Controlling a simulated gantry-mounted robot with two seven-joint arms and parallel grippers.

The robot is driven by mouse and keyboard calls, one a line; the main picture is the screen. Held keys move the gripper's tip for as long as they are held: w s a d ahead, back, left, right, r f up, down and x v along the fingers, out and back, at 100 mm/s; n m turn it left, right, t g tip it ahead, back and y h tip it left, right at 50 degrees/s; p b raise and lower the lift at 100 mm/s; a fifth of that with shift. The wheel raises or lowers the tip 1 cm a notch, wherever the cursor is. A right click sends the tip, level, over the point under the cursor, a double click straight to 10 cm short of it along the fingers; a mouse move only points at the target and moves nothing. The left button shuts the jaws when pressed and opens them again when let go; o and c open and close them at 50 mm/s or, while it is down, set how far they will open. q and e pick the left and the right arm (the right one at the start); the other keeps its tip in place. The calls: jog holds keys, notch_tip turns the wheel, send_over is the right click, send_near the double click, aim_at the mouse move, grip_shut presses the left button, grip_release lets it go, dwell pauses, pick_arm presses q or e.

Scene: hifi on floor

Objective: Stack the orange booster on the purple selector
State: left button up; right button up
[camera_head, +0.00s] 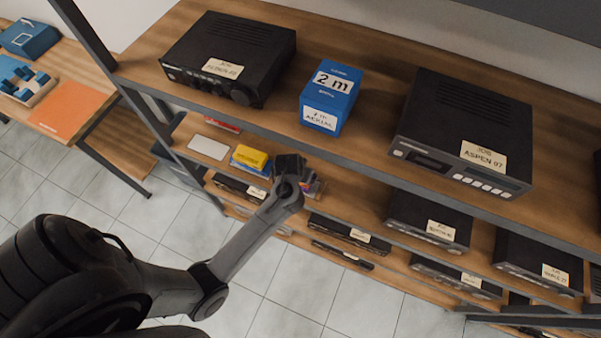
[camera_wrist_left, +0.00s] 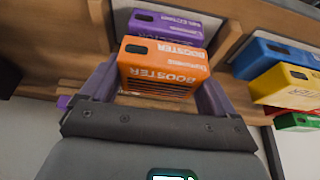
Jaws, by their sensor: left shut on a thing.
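The orange booster (camera_wrist_left: 165,65), a small lettered box, sits between the fingers of my left gripper (camera_wrist_left: 165,85) in the left wrist view. The gripper is shut on it. The purple selector (camera_wrist_left: 178,24) is just behind the booster, which hides part of it. I cannot tell whether the two boxes touch. In the head view my left gripper (camera_head: 303,182) reaches in at a lower shelf, and my arm and wrist hide most of what it holds. My right gripper is not in view.
Blue (camera_wrist_left: 272,55), yellow (camera_wrist_left: 285,84) and green (camera_wrist_left: 295,122) boxes lie to the right in the left wrist view. In the head view, the upper shelf board (camera_head: 275,115) overhangs the gripper's area. Black hi-fi units (camera_head: 430,222) fill nearby shelves.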

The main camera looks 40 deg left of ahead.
pick_arm(q)
jog(key=shift+f, duration=0.35)
dwell(0.4)
jog(key=o, duration=0.8)
jog(key=shift+o, duration=0.2)
jog(key=p+v, duration=0.3)
jog(key=v, duration=0.7)
jog(key=shift+r+p, duration=0.4)
jog(key=shift+s, duration=0.15)
